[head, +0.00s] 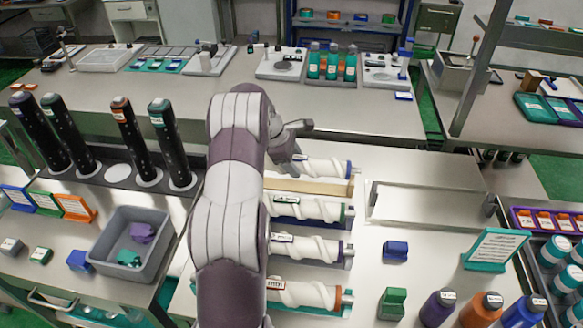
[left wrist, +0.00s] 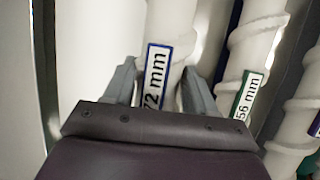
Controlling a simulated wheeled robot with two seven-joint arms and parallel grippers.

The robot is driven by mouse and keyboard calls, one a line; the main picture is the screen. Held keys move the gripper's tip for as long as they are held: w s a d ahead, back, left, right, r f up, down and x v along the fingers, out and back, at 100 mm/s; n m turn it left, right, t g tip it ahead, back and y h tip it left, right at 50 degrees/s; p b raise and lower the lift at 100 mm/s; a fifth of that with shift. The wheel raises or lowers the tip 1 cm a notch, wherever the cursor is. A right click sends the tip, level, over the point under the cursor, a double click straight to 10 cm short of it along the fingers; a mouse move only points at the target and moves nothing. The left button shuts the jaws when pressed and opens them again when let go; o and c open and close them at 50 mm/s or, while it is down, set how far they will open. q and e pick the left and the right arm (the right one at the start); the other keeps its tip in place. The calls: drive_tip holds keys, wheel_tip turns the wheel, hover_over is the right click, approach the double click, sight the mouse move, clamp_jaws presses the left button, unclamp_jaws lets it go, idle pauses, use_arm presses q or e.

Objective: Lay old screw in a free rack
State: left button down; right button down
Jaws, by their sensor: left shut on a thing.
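My left gripper (head: 293,160) is at the top of the row of white screws. It is shut on the screw with the blue-edged 72 mm label (left wrist: 157,72); the fingers sit on either side of it in the left wrist view. In the head view this screw (head: 325,168) has a blue ring at its right end. I cannot tell whether it touches the rack. A bare tan strip (head: 318,187) lies just below it. Below are a green-ringed screw (head: 318,210), also seen with a 56 mm label (left wrist: 250,90), a purple-ringed screw (head: 315,249) and an orange-ringed screw (head: 310,294). My arm hides their left ends.
An empty metal frame (head: 425,222) lies right of the screws. A blue block (head: 395,250), a green block (head: 391,303) and several bottles (head: 480,308) stand at the lower right. A grey bin (head: 102,258) and tall black cylinders (head: 130,132) stand left of my arm.

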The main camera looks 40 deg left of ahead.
use_arm(q)
drive_tip(key=shift+w+a+f, duration=0.25)
drive_tip(key=shift+a, duration=0.35)
drive_tip(key=shift+a+f, duration=0.1)
drive_tip(key=shift+f, duration=0.05)
wheel_tip(320, 180, down, 3)
drive_tip(key=shift+s+f+p, duration=0.15)
drive_tip(key=shift+f+p, duration=0.05)
drive_tip(key=shift+p, duration=0.25)
drive_tip(key=shift+f, duration=0.25)
drive_tip(key=shift+f, duration=0.1)
